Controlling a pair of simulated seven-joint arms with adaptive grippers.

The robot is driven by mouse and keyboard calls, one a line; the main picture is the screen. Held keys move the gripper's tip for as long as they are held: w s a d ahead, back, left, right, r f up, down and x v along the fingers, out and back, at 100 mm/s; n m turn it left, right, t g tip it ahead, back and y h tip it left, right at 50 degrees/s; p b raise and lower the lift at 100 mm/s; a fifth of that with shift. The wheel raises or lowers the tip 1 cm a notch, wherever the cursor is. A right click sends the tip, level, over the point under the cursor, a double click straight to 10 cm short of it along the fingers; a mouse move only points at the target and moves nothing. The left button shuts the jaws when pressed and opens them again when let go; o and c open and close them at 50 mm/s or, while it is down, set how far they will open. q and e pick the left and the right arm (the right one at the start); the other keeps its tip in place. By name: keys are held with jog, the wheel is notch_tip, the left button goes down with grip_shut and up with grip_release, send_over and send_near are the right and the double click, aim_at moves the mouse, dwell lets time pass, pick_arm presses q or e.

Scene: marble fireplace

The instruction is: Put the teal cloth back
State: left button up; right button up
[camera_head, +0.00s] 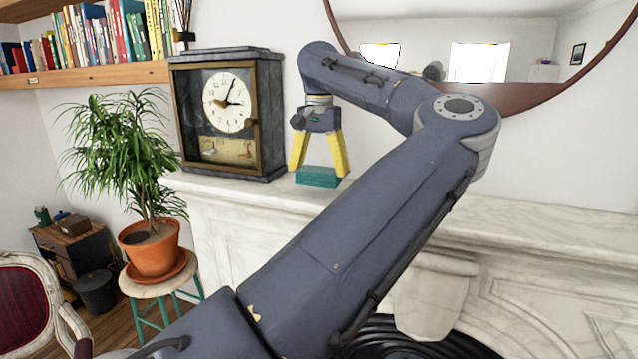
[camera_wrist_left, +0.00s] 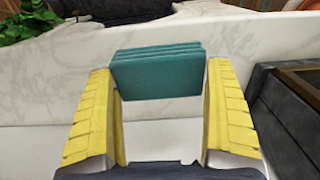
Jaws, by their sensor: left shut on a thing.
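The teal cloth (camera_head: 317,178) is a small folded stack with several layers, at the mantel just right of the clock. My left gripper (camera_head: 319,170) points down with its yellow fingers on either side of the cloth and is shut on it. In the left wrist view the cloth (camera_wrist_left: 157,73) sits between the two fingertips over the white marble. I cannot tell whether the cloth touches the mantel top. My right gripper is not in view.
A dark mantel clock (camera_head: 228,115) stands close to the left of the gripper. A round mirror (camera_head: 500,95) hangs behind my arm. The marble mantel (camera_head: 560,232) is clear to the right. A potted plant (camera_head: 152,247) stands on a stool at left.

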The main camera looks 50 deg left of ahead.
aim_at(319, 182)
pick_arm(q)
jog(key=shift+f, duration=1.85)
jog(key=shift+f, duration=0.1)
jog(key=o, duration=0.9)
notch_tip(319, 182, up, 12)
jog(key=shift+r, duration=0.1)
